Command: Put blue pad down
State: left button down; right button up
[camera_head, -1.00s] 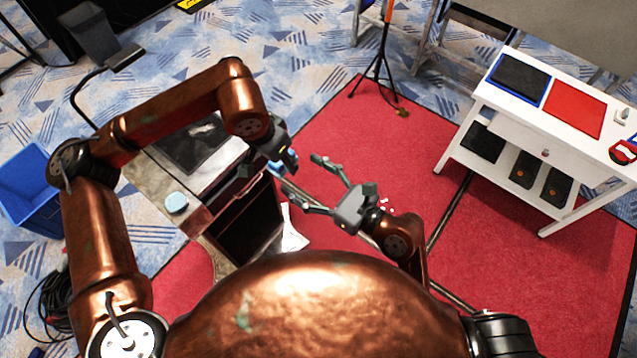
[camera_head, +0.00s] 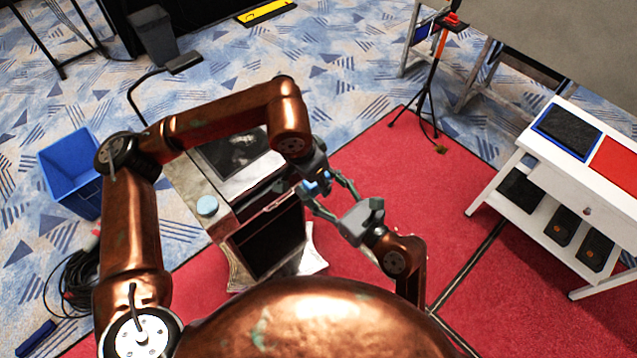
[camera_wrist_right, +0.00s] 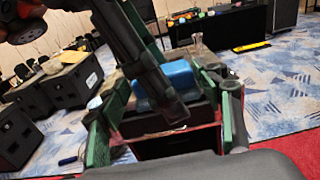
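The blue pad (camera_head: 317,187) is small in the head view, at the end of my left gripper (camera_head: 316,180). In the right wrist view the blue pad (camera_wrist_right: 180,76) shows as a blue block, partly covered by the dark finger of my left gripper (camera_wrist_right: 165,95), which appears shut on it. My right gripper (camera_head: 326,187) is open, with its fingers wide apart on either side of the pad. The right wrist view shows the right gripper (camera_wrist_right: 168,110) fingers left and right of the pad, without visible contact.
Below the grippers stands a dark cabinet (camera_head: 268,240) with a light top. A light blue round thing (camera_head: 207,205) sits on its left edge. A white table (camera_head: 545,165) with a black-and-blue pad (camera_head: 567,130) and a red pad (camera_head: 622,163) is at the right. A blue bin (camera_head: 72,170) stands left.

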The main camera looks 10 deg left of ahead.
pick_arm(q)
jog(key=shift+d, duration=0.1)
pick_arm(e)
jog(key=shift+s+a, duration=0.1)
jog(key=c, duration=0.6)
pick_arm(q)
jog(key=c, duration=1.7)
grip_release()
jog(key=shift+c, duration=0.2)
pick_arm(e)
jog(key=shift+c, duration=0.5)
pick_arm(q)
jog(key=o, duration=0.5)
